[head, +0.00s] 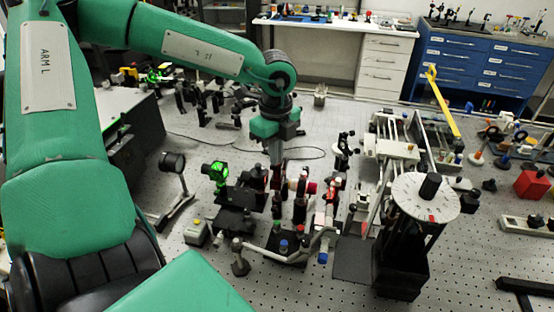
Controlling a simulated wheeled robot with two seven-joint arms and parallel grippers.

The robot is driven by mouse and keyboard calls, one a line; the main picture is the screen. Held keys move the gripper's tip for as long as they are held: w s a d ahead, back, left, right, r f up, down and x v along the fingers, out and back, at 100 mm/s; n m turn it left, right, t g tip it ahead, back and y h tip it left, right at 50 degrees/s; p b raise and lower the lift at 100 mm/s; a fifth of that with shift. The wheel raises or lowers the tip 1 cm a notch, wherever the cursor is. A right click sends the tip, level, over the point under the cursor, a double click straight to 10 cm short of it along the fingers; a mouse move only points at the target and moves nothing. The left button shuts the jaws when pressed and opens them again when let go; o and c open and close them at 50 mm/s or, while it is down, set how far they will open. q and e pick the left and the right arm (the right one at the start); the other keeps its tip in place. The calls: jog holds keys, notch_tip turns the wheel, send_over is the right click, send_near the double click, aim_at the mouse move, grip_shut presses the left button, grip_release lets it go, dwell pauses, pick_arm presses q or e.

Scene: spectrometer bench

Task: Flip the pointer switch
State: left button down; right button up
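A white round dial (410,188) with tick marks and a small red mark near its front edge sits on top of a tall black stand (402,265) at the right. A black knob (430,186) rises from its middle; this looks like the pointer switch. My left gripper (276,180) points down over the optics in the middle of the bench, well to the left of the dial and apart from it. Its fingers are small and dark against the parts behind, so I cannot tell if they are open or shut. My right gripper is out of view.
Several optic mounts and posts crowd the bench below my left gripper. A rail assembly (397,149) with a raised yellow bar (442,100) stands behind the dial. A red box (532,184) lies at the right. Perforated bench top (455,262) is bare right of the stand.

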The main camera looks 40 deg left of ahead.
pick_arm(q)
jog(key=shift+w+r, duration=0.1)
jog(key=shift+r, duration=0.55)
jog(key=shift+r+p, duration=0.55)
jog(key=shift+r, duration=2.2)
